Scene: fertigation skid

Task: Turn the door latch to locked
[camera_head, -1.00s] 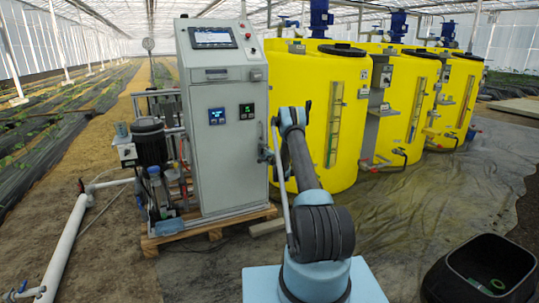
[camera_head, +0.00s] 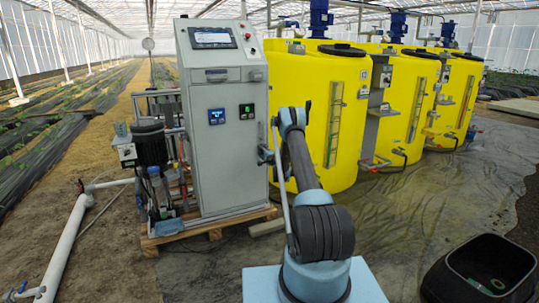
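The grey control cabinet (camera_head: 228,165) stands on a wooden pallet, with its door facing me. My arm reaches up from the bottom middle to the cabinet's right edge. My gripper (camera_head: 266,155) shows as a small dark shape at the door's right edge, about mid-height, partly behind my arm. The door latch cannot be made out; that part of the door edge is covered by my gripper and arm. I cannot tell whether the fingers are open or shut, or whether they touch the latch.
Yellow tanks (camera_head: 318,105) stand right of the cabinet, close to my arm. A pump (camera_head: 150,145) and pipework stand on its left. The pallet (camera_head: 215,229) juts out below. A black bin (camera_head: 482,270) stands at the lower right. Bare ground lies in front.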

